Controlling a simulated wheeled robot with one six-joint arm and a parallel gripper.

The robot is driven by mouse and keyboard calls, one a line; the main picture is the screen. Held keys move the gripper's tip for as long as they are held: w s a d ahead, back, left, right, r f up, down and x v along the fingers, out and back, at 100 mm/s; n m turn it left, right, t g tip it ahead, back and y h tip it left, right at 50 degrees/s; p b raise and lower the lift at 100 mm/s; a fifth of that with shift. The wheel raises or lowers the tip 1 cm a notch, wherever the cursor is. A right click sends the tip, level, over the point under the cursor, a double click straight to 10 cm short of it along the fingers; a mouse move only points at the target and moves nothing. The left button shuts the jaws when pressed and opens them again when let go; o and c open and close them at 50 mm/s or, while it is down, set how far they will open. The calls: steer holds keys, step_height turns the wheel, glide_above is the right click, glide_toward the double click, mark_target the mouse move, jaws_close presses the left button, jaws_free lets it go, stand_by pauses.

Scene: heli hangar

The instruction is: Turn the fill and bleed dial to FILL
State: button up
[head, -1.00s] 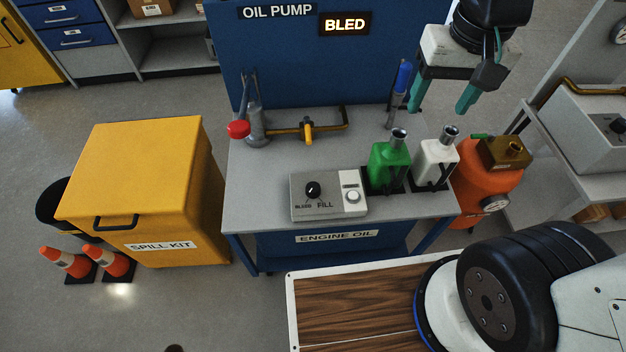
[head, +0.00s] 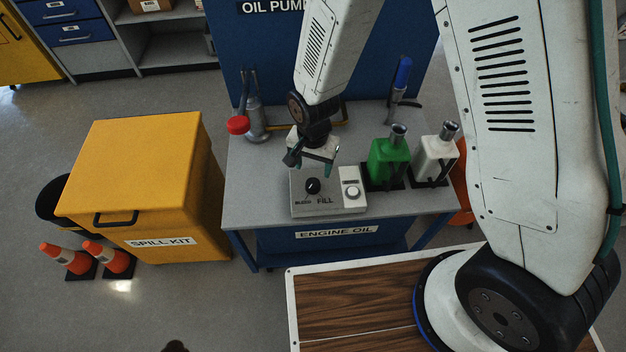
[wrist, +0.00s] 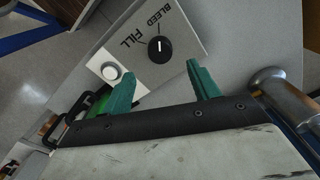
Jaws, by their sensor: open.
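The control box (head: 328,207) stands on the front of the grey oil pump bench. Its black dial (head: 312,186) has BLEED and FILL printed in front of it. In the wrist view the dial (wrist: 160,49) shows a white mark that appears to point toward the BLEED side rather than FILL. My gripper (head: 309,165) is above the back of the box, pointing down. In the wrist view my gripper (wrist: 163,84) has its two green fingers apart and empty, with the dial beyond the gap, not between them.
A green bottle (head: 388,160) and a white bottle (head: 436,160) stand right of the box. A red-knobbed pump fitting (head: 254,122) stands behind left. A yellow spill kit bin (head: 150,170) is left of the bench. A white button (head: 352,193) sits beside the dial.

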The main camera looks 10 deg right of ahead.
mark_target(313, 183)
step_height(313, 183, down, 8)
steer(key=shift+r, duration=0.2)
steer(key=c, duration=1)
